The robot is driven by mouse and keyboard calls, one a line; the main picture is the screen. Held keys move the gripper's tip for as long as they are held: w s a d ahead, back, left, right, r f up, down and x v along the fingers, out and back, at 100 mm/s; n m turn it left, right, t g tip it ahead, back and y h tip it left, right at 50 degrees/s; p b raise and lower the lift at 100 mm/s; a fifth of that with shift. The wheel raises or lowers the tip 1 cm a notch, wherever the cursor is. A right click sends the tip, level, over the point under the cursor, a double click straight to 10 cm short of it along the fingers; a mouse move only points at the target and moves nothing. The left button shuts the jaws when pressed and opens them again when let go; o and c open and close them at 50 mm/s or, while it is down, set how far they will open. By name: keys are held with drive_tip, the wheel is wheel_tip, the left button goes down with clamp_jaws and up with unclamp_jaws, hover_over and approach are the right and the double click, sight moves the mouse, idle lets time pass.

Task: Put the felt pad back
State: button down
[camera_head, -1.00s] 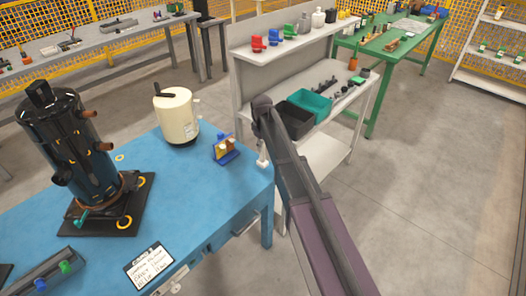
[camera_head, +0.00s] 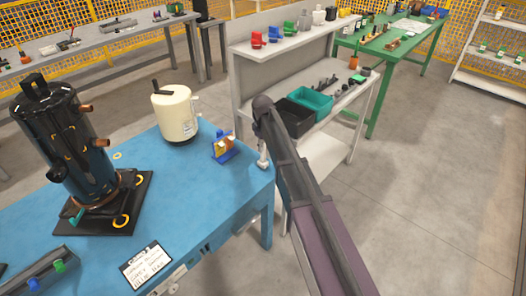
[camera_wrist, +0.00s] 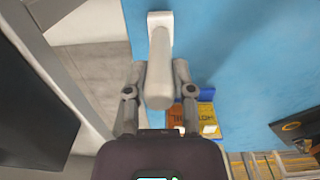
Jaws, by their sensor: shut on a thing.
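My gripper (camera_wrist: 160,72) is shut on a pale grey-white round handle (camera_wrist: 159,65) with a small white square plate (camera_wrist: 160,18) at its far end. I take this piece for the felt pad; its felt face cannot be made out. In the camera_head view the white piece (camera_head: 263,160) shows just below my gripper, by the right edge of the blue table (camera_head: 200,205). I cannot tell whether it touches the table. My fingers lie on both sides of the handle.
A dark compressor (camera_head: 70,145) stands on a black pallet (camera_head: 125,205) at left. A cream tank (camera_head: 174,115) and a small blue-and-orange holder (camera_head: 222,147) stand nearby.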

drive_tip(key=shift+f, duration=0.45)
drive_tip(key=shift+f+b, duration=0.1)
drive_tip(key=shift+b, duration=0.2)
drive_tip(key=shift+c, duration=2.4)
unclamp_jaws()
wheel_tip(320, 180, up, 12)
drive_tip(key=p, duration=1.2)
drive_tip(key=shift+s, duration=0.1)
